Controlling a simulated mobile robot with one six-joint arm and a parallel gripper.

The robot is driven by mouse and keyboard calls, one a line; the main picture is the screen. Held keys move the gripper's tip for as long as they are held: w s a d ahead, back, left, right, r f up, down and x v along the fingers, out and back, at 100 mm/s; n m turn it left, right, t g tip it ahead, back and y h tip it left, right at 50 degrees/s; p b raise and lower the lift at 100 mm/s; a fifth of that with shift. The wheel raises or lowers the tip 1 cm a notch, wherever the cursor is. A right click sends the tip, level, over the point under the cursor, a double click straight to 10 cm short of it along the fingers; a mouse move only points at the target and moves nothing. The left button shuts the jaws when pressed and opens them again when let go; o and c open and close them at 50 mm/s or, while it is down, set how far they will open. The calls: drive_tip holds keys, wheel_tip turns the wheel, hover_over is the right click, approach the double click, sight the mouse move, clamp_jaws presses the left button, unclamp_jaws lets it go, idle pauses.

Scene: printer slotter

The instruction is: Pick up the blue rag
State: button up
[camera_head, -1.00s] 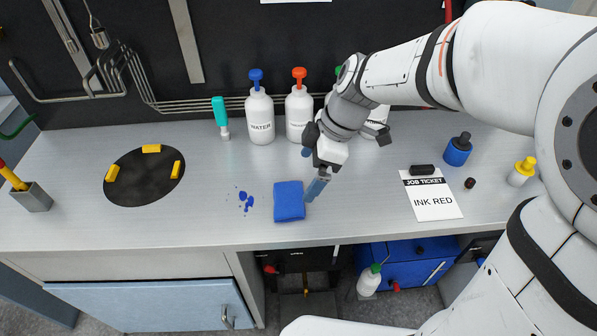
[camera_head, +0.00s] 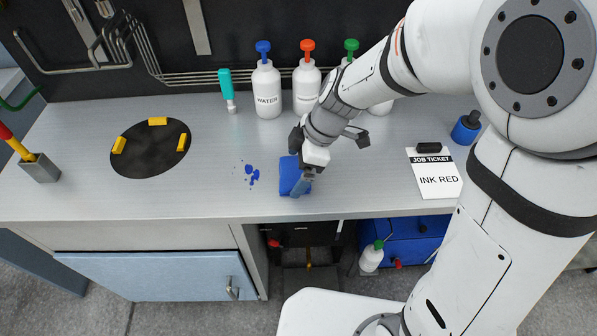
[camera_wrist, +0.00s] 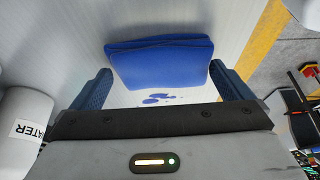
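The blue rag (camera_head: 289,176) lies folded on the grey counter, near its front edge. In the head view my gripper hides its right part. In the wrist view the rag (camera_wrist: 160,62) lies just ahead of the fingertips and spans most of the gap between them. My gripper (camera_head: 297,182) is over the rag's right side in the head view. In the wrist view my gripper (camera_wrist: 164,82) is open, with one blue finger on each side and nothing held between them. Whether the fingers touch the rag cannot be told.
Blue ink splashes (camera_head: 250,174) lie left of the rag. The WATER bottle (camera_head: 267,92) and a red-topped bottle (camera_head: 306,88) stand behind. A black disc (camera_head: 150,148) with yellow blocks is at left. A job ticket (camera_head: 434,174) reads INK RED. The counter's front edge (camera_head: 200,219) is close.

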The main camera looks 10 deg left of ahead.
sight(297, 170)
drive_tip(key=c, duration=0.6)
drive_tip(key=shift+c, duration=0.2)
wheel_tip(297, 170, up, 10)
drive_tip(key=o, duration=0.4)
drive_tip(key=c, duration=0.3)
